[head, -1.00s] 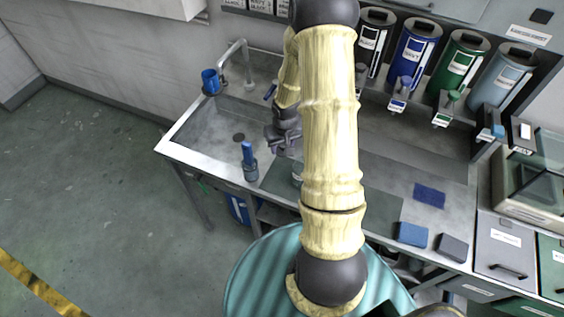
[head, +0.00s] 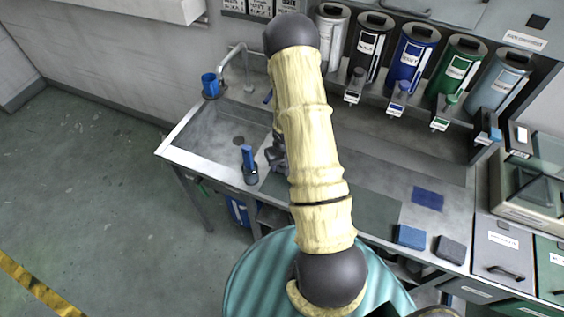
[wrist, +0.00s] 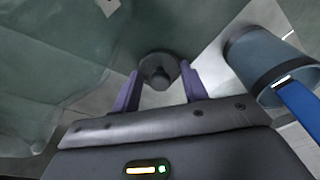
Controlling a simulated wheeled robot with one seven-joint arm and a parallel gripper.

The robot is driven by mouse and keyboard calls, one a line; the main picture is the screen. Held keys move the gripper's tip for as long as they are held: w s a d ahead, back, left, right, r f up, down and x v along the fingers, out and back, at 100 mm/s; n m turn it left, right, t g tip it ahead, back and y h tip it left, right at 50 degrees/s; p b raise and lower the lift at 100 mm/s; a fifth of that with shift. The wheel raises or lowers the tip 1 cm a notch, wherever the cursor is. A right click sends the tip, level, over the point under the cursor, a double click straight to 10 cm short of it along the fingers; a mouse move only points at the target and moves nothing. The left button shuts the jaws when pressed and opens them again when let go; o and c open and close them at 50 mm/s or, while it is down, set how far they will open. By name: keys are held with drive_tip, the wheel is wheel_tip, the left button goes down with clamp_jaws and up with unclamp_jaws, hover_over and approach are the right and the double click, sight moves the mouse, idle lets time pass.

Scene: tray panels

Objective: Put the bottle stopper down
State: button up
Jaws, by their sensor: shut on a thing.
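The bottle stopper (wrist: 158,72) is a dark round piece with a small raised knob, between my fingertips in the wrist view. My gripper (wrist: 160,84) is shut on it with its two purple fingers. In the head view my gripper (head: 276,156) is over the counter, partly behind my arm, just right of a blue-handled tool in a grey holder (head: 249,168). The stopper cannot be made out in the head view. Whether it touches the surface below is unclear.
The holder (wrist: 268,65) stands close on the right in the wrist view. A dark green mat (head: 376,214) lies on the counter. A sink with a tap (head: 240,62) and blue cup (head: 210,85) is at the left. A blue sponge (head: 410,237) and grey block (head: 451,249) lie right.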

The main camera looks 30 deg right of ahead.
drive_tip(key=shift+f, duration=0.2)
drive_tip(key=o, duration=1)
drive_tip(key=shift+c, duration=0.2)
drive_tip(key=shift+r, duration=0.2)
wheel_tip(320, 180, up, 12)
drive_tip(key=s+b, duration=0.1)
drive_tip(key=shift+s+b, duration=0.35)
drive_tip(key=shift+s, duration=0.05)
drive_tip(key=shift+a, duration=0.1)
